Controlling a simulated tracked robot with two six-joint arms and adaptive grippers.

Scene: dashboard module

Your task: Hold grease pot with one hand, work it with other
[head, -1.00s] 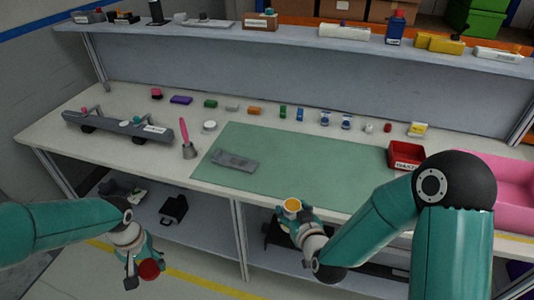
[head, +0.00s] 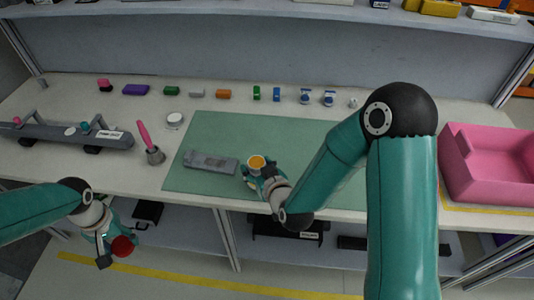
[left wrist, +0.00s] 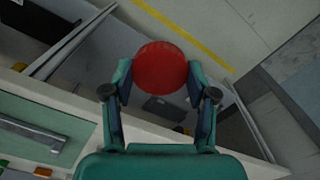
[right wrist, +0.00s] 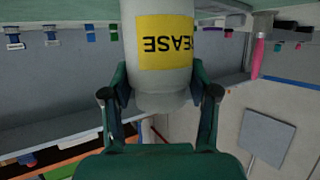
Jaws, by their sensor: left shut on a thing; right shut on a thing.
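The grease pot (head: 257,161) is in my right gripper (head: 262,172), its open top showing orange-yellow grease in the head view. In the right wrist view the grey-white pot (right wrist: 160,85) has a yellow label reading "EASE" upside down, and the fingers are shut around its end. My left gripper (head: 115,247) is shut on a round red thing (head: 122,246), low in front of the bench. The red thing (left wrist: 162,68) sits between both fingertips in the left wrist view. The two grippers are well apart.
The green mat (head: 205,140) bears a grey plate (head: 210,163). Left of it are a pink-handled brush (head: 145,138) and a white round thing (head: 174,120). A dashboard bar (head: 60,132) lies at far left. A pink bin (head: 490,165) is at right. Small coloured parts line the back.

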